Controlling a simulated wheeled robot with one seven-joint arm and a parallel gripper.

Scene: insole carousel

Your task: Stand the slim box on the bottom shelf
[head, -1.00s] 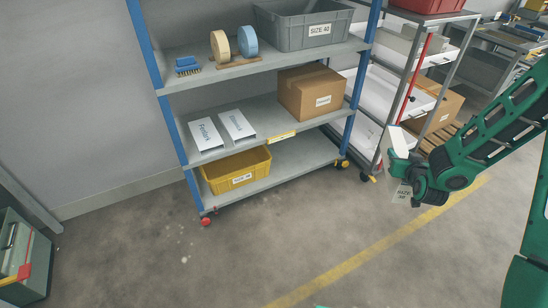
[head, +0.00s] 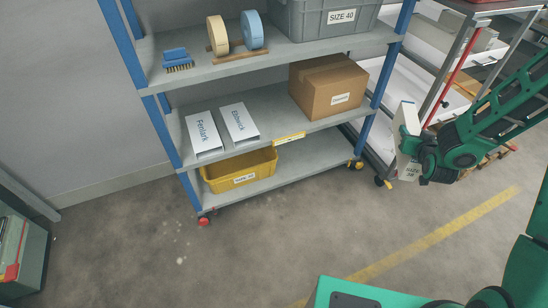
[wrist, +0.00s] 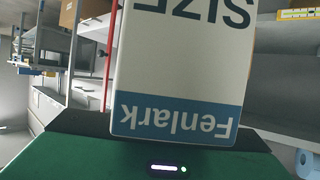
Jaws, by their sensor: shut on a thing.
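The slim box is a white carton (head: 407,118) held upright by my gripper (head: 414,146) at the right of the head view, in front of the rack's right side. In the wrist view the box (wrist: 185,65) fills the middle, with a blue "Fenlark" band and "SIZE" printing upside down. My gripper is shut on it; the fingertips are mostly hidden. The bottom shelf (head: 300,172) of the blue-posted rack carries a yellow bin (head: 270,160) at its left. The shelf's right part is bare. The box is apart from the shelf.
The middle shelf (head: 270,117) holds two flat white boxes labelled Fenlark (head: 203,131) and Elswick (head: 238,122), and a brown carton (head: 328,88). The top shelf holds a brush (head: 177,59), tape rolls and a grey crate (head: 335,18). Floor before the rack is clear.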

